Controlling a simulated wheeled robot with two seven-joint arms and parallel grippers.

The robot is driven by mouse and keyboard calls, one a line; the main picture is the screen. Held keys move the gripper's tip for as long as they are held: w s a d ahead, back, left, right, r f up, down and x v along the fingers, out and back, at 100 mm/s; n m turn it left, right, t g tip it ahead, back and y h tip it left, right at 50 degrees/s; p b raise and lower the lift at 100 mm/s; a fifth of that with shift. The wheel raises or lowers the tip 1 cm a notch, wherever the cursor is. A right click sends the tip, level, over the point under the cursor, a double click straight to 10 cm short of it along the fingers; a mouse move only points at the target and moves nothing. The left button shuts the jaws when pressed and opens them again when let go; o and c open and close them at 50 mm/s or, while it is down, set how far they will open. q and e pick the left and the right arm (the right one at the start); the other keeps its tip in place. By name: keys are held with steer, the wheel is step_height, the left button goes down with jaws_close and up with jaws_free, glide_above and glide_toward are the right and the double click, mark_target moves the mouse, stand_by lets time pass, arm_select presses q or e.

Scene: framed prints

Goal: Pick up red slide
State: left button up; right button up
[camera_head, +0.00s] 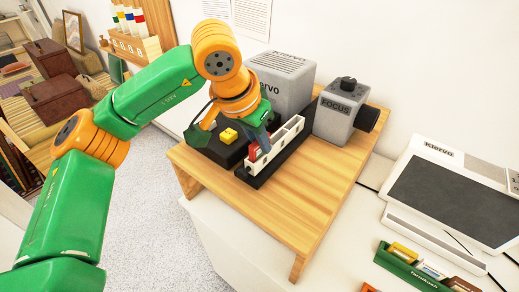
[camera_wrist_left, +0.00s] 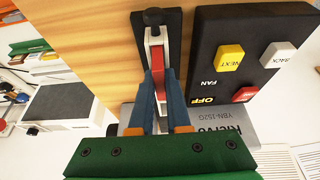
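The red slide (camera_head: 254,153) sits at the near end of the white slide carrier (camera_head: 284,136) on the projector, on a wooden stand. In the left wrist view the red slide (camera_wrist_left: 160,78) stands between the two blue fingertips, over the white carrier (camera_wrist_left: 155,38). My left gripper (camera_head: 262,145) reaches down to it from above. In the left wrist view its fingers (camera_wrist_left: 160,95) lie close against both sides of the slide, with no clear gap. The slide's lower part is hidden in the carrier. My right gripper is not in view.
A black control panel (camera_wrist_left: 252,60) with yellow, white and red buttons lies beside the carrier. The grey projector body (camera_head: 285,85) and FOCUS unit (camera_head: 340,108) stand behind. The stand's front right (camera_head: 305,205) is clear. A green slide box (camera_head: 415,268) lies at right.

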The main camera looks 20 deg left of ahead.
arm_select(q)
jaws_close()
